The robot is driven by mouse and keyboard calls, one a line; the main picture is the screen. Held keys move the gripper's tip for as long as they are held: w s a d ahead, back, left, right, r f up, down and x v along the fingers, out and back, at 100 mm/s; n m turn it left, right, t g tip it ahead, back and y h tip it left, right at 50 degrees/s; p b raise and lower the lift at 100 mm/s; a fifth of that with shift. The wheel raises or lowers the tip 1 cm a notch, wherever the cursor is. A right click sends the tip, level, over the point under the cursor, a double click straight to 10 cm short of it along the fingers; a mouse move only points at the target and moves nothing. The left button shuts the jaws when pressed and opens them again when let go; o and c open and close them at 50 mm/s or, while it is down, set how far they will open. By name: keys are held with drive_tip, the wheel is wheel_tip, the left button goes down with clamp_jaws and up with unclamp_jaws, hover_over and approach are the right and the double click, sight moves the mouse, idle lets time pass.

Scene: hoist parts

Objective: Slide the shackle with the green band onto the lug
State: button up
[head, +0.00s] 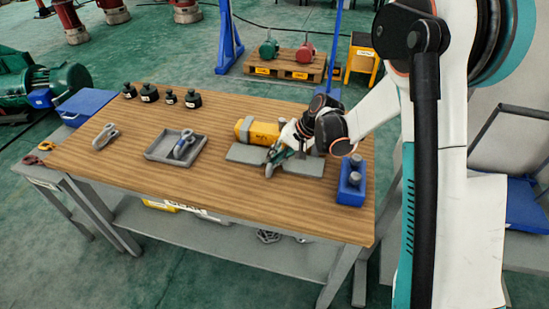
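My gripper (279,152) is low over the grey plate on the wooden table, in front of the yellow hoist body. A dark green and grey piece, which looks like the shackle with the green band (271,166), is at its fingertips, and the fingers look closed on it. The piece is small and partly covered by the fingers. The lug cannot be made out clearly; my wrist hides part of the plate. Whether the shackle touches the lug cannot be told.
The yellow hoist body (262,132) stands behind the grey plate (243,154). A grey tray (153,153) holds a blue-banded shackle (185,143). Another grey shackle (105,136) lies at left. A blue block (351,187) with dark pins is at right. Several black weights (149,93) line the back left.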

drive_tip(key=o, duration=0.4)
drive_tip(key=v, duration=1.2)
